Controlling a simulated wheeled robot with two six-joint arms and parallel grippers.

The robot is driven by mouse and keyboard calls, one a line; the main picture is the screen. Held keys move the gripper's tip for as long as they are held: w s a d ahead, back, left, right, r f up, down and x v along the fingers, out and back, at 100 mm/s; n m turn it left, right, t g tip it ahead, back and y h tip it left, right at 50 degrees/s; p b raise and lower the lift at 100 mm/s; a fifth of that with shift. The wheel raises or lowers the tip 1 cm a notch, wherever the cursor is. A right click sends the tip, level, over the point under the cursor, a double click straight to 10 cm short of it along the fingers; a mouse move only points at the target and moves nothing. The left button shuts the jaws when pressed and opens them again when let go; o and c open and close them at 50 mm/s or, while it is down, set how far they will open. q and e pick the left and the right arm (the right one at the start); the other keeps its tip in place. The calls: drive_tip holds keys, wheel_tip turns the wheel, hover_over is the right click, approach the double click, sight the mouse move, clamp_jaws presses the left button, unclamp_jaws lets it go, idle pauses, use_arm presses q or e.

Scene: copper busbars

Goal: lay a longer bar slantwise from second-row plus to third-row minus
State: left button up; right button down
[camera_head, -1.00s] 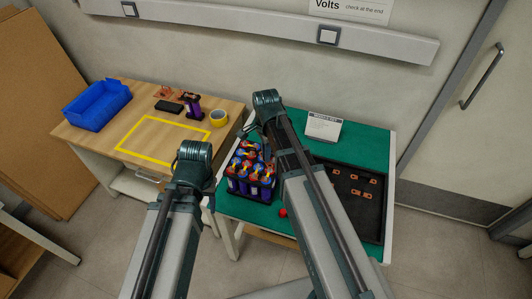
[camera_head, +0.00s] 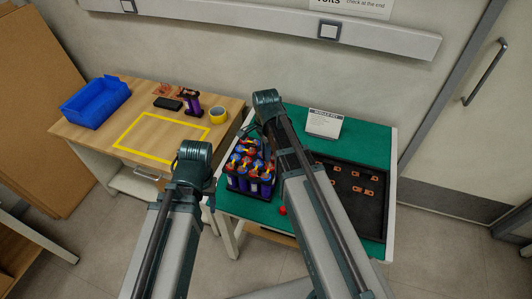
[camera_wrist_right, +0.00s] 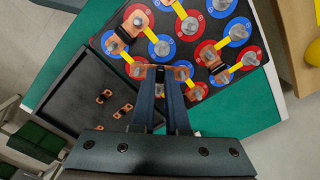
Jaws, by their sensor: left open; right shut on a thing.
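The battery pack (camera_head: 250,172) stands on the green table, its cell tops marked with red and blue rings. It fills the top of the right wrist view (camera_wrist_right: 190,25). My right gripper (camera_wrist_right: 164,78) is shut on a copper bar (camera_wrist_right: 146,69) just over the pack's near cells. I cannot tell whether the bar touches the terminals. Other copper bars (camera_wrist_right: 128,27) lie on the pack at its upper left and right. My left arm is at the lower left in the head view; its open gripper (camera_head: 197,186) is apart from the pack, fingertips mostly hidden behind the arm.
A black tray (camera_head: 378,222) with several loose copper bars (camera_head: 369,192) is right of the pack. A small red object (camera_head: 283,211) lies near the table's front edge. A sign (camera_head: 323,124) stands behind. The wooden table at left holds a blue bin (camera_head: 96,104) and yellow tape (camera_head: 218,116).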

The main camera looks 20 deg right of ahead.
drive_tip(key=shift+f, duration=0.2)
idle(0.3)
drive_tip(key=c, duration=0.8)
unclamp_jaws()
drive_tip(key=shift+c, duration=0.2)
drive_tip(key=shift+r, duration=0.1)
wheel_tip(320, 180, up, 6)
drive_tip(key=p, duration=0.6)
